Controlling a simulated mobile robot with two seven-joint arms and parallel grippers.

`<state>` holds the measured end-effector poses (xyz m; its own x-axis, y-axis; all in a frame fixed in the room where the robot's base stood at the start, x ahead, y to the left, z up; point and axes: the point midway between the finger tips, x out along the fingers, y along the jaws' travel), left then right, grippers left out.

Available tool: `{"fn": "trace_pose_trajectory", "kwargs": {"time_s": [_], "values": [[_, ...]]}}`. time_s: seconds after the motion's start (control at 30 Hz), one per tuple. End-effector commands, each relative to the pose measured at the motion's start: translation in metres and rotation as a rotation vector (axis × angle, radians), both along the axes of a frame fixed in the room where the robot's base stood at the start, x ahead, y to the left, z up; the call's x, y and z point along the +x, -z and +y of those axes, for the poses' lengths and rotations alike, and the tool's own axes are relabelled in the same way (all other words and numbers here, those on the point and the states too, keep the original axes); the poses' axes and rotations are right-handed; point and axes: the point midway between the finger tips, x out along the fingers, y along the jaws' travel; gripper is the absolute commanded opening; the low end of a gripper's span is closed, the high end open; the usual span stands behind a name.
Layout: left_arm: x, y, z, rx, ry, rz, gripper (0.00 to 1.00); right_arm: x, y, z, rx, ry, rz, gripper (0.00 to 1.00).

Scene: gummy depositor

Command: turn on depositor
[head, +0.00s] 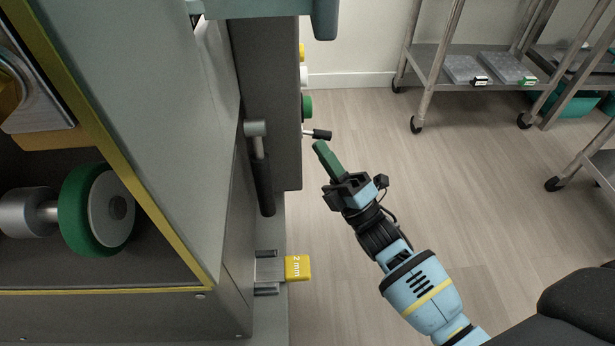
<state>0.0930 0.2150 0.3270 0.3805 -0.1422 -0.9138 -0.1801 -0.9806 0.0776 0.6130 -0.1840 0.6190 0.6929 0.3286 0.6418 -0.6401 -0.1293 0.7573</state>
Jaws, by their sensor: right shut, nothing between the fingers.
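The depositor (150,130) fills the left side of the head view as a large grey machine with yellow edging. On its right side a column of controls sticks out: a yellow button (302,51), a white button (304,76), a green button (307,107) and a small black-tipped lever (320,134). My right gripper (322,150) has green fingers that are shut and empty. Its tips are just below the lever in the picture; I cannot tell whether they touch it. My left gripper is not in view.
A yellow block marked 2 mm (298,268) sticks out low on the machine. A metal cart (430,58) with trays stands at the back right. More racks stand at the right edge. The wooden floor (480,190) between is clear.

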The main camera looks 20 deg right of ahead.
Motion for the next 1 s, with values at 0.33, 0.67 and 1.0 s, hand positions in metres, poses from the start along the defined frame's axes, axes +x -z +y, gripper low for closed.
{"fn": "trace_pose_trajectory", "kwargs": {"time_s": [0.33, 0.67, 1.0], "values": [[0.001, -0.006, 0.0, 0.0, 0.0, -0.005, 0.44, 0.001, -0.006, -0.004, -0.023, 0.005, 0.003, 0.0], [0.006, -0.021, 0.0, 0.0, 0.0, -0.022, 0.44, 0.001, -0.011, -0.007, -0.107, 0.008, 0.027, 0.0], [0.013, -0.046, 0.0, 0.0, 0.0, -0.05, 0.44, 0.0, -0.018, -0.01, -0.242, 0.009, 0.068, 0.0]]}}
